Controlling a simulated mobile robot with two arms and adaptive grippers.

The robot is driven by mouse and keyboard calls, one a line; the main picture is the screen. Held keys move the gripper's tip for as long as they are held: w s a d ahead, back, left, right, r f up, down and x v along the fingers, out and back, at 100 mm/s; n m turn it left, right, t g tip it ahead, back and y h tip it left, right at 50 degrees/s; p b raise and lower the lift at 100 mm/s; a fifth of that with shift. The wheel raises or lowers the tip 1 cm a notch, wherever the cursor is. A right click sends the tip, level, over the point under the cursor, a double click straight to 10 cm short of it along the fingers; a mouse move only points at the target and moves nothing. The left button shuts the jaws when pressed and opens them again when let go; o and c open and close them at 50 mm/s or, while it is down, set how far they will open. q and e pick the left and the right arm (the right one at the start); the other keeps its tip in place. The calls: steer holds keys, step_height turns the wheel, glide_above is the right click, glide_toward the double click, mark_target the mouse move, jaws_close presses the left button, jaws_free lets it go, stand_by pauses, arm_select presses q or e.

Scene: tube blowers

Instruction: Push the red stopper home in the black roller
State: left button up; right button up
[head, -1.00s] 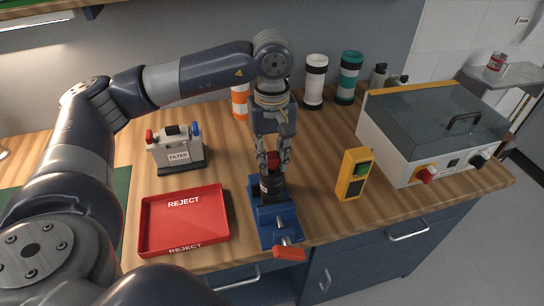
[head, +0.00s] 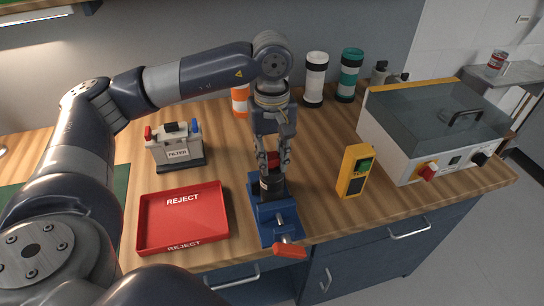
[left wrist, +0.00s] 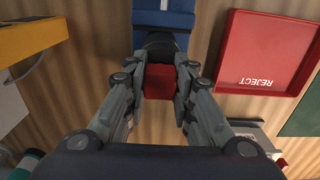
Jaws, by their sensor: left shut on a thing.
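The black roller (head: 272,188) stands upright in a blue vise (head: 278,218) with a red handle, at the bench's front middle. The red stopper (head: 273,161) is at the roller's top end. My left gripper (head: 272,163) points down from above, its fingers shut on the red stopper. In the left wrist view the stopper (left wrist: 159,82) shows between the two fingers, with the dark roller (left wrist: 160,47) just beyond it. The fingers partly hide where stopper and roller meet, so I cannot tell how deep the stopper sits. My right gripper is not in view.
A red REJECT tray (head: 183,218) lies left of the vise, with a FILTER box (head: 175,147) behind it. A yellow button box (head: 354,170) stands to the right. A lidded machine (head: 432,130) is farther right. White (head: 315,79) and green (head: 349,75) banded tubes stand behind.

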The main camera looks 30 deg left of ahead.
arm_select(q)
steer(key=o, duration=0.9)
steer(key=shift+f, duration=0.1)
step_height(320, 180, up, 12)
steer(key=shift+r, duration=0.1)
